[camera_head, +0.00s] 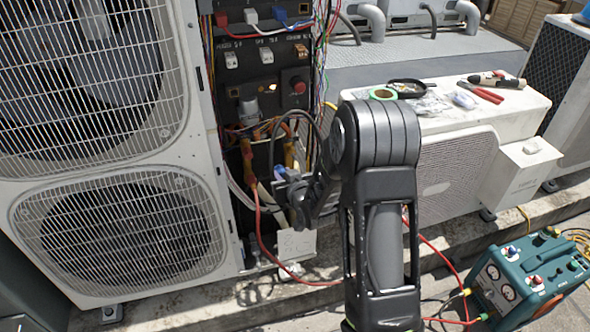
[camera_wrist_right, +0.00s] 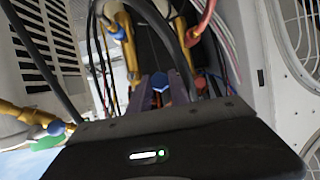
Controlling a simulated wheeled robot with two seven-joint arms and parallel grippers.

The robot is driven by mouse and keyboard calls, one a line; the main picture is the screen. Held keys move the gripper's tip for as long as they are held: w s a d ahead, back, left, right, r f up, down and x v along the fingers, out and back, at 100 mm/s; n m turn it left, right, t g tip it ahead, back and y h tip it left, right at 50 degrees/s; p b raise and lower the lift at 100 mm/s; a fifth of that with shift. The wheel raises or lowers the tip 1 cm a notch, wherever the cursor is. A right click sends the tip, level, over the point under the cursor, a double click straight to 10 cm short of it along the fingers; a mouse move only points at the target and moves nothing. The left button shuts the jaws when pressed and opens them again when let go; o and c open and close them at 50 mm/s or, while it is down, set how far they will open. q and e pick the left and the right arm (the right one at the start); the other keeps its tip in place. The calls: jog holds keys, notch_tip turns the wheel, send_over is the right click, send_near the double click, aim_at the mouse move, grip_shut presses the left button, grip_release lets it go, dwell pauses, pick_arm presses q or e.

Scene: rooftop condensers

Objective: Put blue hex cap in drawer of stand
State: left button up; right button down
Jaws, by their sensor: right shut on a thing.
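My right gripper (camera_head: 285,180) reaches into the open service bay of the large condenser, among valves and hoses. Its fingers also show in the right wrist view (camera_wrist_right: 163,90). It is shut on the blue hex cap (camera_wrist_right: 160,82), whose blue end shows between the two fingers. In the head view a small blue patch (camera_head: 280,171) shows at the gripper; the arm and hoses partly hide this spot. I cannot tell whether the cap still touches a valve. I cannot make out a stand or its drawer. My left gripper is not in view.
Brass valves (camera_wrist_right: 127,45), a red hose (camera_head: 262,232) and cables crowd the gripper. The large condenser (camera_head: 95,150) stands at left. A smaller white unit (camera_head: 515,110) carries tools at right. A teal recovery machine (camera_head: 525,280) sits at lower right.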

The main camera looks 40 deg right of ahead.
jog(key=a+r+n+y+p, duration=0.1)
jog(key=a+r+p, duration=0.2)
jog(key=a, duration=0.7)
jog(key=a+r+n+y+p, duration=0.2)
jog(key=a+r, duration=0.4)
jog(key=a, duration=0.5)
jog(key=shift+a+y+p, duration=0.25)
jog(key=shift+y+p, duration=0.05)
jog(key=shift+p, duration=0.55)
